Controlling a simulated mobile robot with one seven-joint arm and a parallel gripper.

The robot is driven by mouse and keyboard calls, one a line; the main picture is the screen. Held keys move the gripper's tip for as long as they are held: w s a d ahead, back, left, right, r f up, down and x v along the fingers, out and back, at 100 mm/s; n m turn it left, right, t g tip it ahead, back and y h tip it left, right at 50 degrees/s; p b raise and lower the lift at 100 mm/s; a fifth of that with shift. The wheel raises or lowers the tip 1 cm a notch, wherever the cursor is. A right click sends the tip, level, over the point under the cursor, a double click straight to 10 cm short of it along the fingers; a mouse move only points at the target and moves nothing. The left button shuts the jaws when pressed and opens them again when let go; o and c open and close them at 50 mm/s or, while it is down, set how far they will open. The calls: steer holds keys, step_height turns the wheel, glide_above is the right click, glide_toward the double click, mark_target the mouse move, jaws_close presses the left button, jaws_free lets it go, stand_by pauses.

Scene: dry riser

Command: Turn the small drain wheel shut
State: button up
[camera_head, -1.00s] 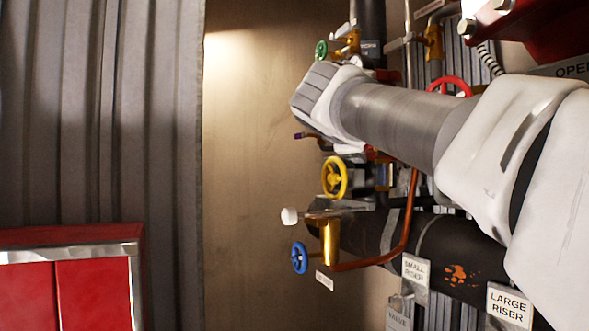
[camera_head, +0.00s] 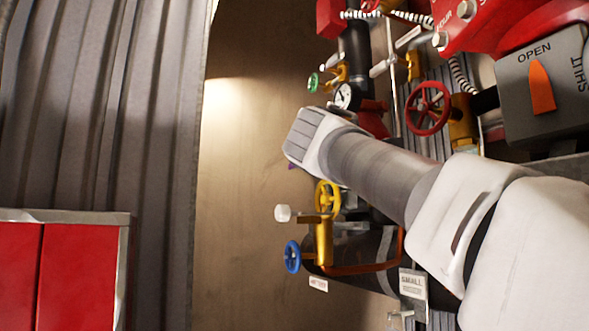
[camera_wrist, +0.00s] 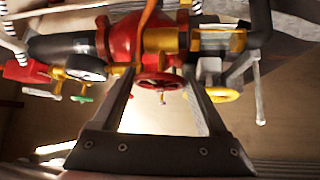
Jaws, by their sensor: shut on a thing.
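In the wrist view a small red wheel (camera_wrist: 160,83) sits between the tips of my gripper (camera_wrist: 161,74), on a red and brass valve body. My gripper's two dark fingers close in on it from both sides. A small purple-tipped part hangs just below the wheel. No label on this wheel is readable. In the head view my white and grey arm hides the fingers and this wheel. A yellow wheel (camera_head: 328,198) and a blue wheel (camera_head: 292,257) stand below my wrist. A green wheel (camera_head: 313,82) is above it.
A larger red wheel (camera_head: 428,108) and a grey box with an orange lever (camera_head: 542,88), marked OPEN and SHUT, are at upper right. A gauge (camera_head: 344,96) is just above my wrist. A red cabinet (camera_head: 70,270) stands at lower left. Bare wall lies left of the pipes.

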steer(key=o, duration=1.1)
